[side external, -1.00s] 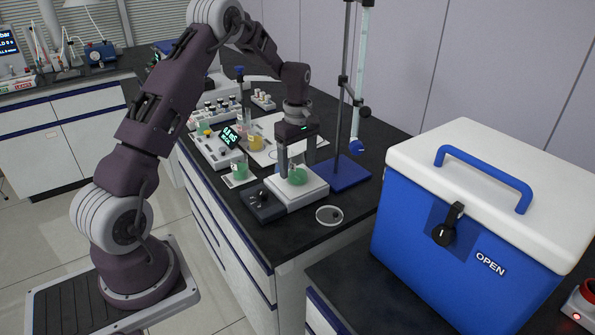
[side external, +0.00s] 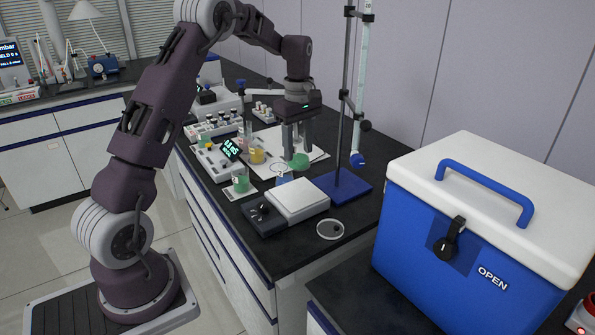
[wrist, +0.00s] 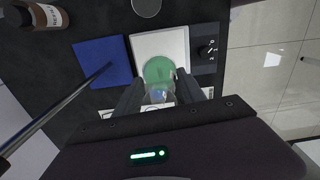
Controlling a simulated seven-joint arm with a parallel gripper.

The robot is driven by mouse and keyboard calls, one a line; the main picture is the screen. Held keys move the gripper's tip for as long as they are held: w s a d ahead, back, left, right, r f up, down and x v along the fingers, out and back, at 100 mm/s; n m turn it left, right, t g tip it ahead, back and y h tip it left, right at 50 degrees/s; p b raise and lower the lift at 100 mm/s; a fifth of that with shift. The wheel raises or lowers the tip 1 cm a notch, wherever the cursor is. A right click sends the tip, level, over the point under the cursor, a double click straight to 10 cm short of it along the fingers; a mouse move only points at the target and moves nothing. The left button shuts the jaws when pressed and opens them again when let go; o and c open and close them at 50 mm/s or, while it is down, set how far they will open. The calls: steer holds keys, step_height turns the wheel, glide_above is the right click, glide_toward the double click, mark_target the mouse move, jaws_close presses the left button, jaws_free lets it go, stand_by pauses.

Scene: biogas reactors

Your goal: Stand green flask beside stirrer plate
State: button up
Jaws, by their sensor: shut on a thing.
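The green flask (side external: 299,161), clear with green liquid, is between the fingers of my gripper (side external: 297,150). It is behind the stirrer plate, above or near a white sheet; I cannot tell if its base touches anything. The stirrer plate (side external: 298,198) has a bare white top and a dark knob unit at its left. In the wrist view the green liquid (wrist: 158,71) shows between the fingertips (wrist: 160,78) and overlaps the edge of the white plate top (wrist: 160,43). A clear vessel with blue contents (side external: 284,178) stands between the flask and the plate.
A stand with a blue base (side external: 340,187) rises right of the plate. A green beaker (side external: 241,182) and a meter (side external: 217,162) are at the left. A yellow flask (side external: 257,156) stands further back. A round dish (side external: 330,229) lies in front. A blue cooler (side external: 440,240) is at the right.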

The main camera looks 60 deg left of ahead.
steer(key=shift+m, duration=0.5)
steer(key=s+d+f, duration=0.1)
steer(key=s+d, duration=0.2)
steer(key=s+d+f, duration=0.1)
steer(key=s+d, duration=0.3)
steer(key=s+d+f, duration=0.1)
steer(key=s+d, duration=0.2)
steer(key=shift+s+d, duration=0.2)
steer(key=shift+d, duration=0.2)
steer(key=f, duration=0.9)
steer(key=shift+s+d+f, duration=0.2)
steer(key=shift+s+f, duration=0.15)
steer(key=shift+f, duration=0.25)
steer(key=o, duration=1.4)
steer(key=shift+f, duration=0.15)
steer(key=shift+o, duration=0.2)
